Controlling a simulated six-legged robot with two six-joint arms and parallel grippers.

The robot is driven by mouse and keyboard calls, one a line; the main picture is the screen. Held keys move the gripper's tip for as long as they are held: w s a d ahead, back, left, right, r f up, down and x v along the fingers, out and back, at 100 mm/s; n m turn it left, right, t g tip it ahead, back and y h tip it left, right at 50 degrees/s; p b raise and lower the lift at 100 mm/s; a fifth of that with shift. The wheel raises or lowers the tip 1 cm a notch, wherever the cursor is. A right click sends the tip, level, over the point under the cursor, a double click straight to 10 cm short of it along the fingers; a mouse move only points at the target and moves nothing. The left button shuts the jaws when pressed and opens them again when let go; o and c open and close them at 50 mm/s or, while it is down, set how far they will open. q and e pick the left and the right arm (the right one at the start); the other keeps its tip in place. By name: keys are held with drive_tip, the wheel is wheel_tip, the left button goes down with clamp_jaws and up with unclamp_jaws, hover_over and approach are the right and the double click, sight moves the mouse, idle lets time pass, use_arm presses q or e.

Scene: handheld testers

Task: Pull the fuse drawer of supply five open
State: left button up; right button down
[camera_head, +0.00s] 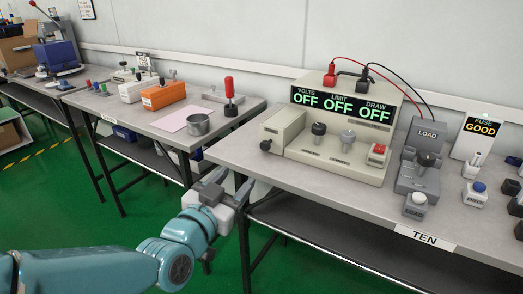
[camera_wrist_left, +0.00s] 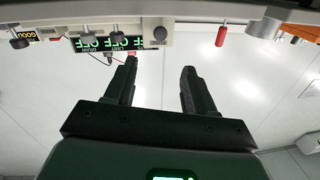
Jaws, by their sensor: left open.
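A beige supply (camera_head: 335,130) with a green display reading OFF three times stands on the right table. A beige box section with a dark round knob (camera_head: 265,146) forms its left end; whether this is the fuse drawer I cannot tell for sure. The table edge label (camera_head: 425,238) reads TEN; no label reading five is legible. My left gripper (camera_head: 232,181) is open and empty, off the table's left front corner, below and left of the knob. In the left wrist view, which is upside down, the knob (camera_wrist_left: 160,33) appears beyond and between the open fingers. My right gripper is out of view.
Right of the supply are a grey LOAD unit (camera_head: 420,160), a FUSE GOOD sign (camera_head: 480,135) and several small buttons. A gap separates the tables.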

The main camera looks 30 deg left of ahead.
sight(264, 147)
use_arm(q)
drive_tip(key=w+p, duration=0.2)
drive_tip(key=w, duration=0.2)
drive_tip(key=w+a+p, duration=0.1)
drive_tip(key=w+p, duration=0.1)
drive_tip(key=w, duration=0.3)
drive_tip(key=w+a+p, duration=0.1)
drive_tip(key=w+p, duration=0.1)
drive_tip(key=w, duration=0.2)
drive_tip(key=shift+w+a, duration=0.1)
drive_tip(key=shift+w, duration=0.25)
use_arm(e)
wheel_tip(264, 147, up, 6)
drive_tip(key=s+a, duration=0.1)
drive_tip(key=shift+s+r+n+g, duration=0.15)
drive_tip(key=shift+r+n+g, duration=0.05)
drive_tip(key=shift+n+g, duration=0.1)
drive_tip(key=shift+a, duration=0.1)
use_arm(q)
clamp_jaws()
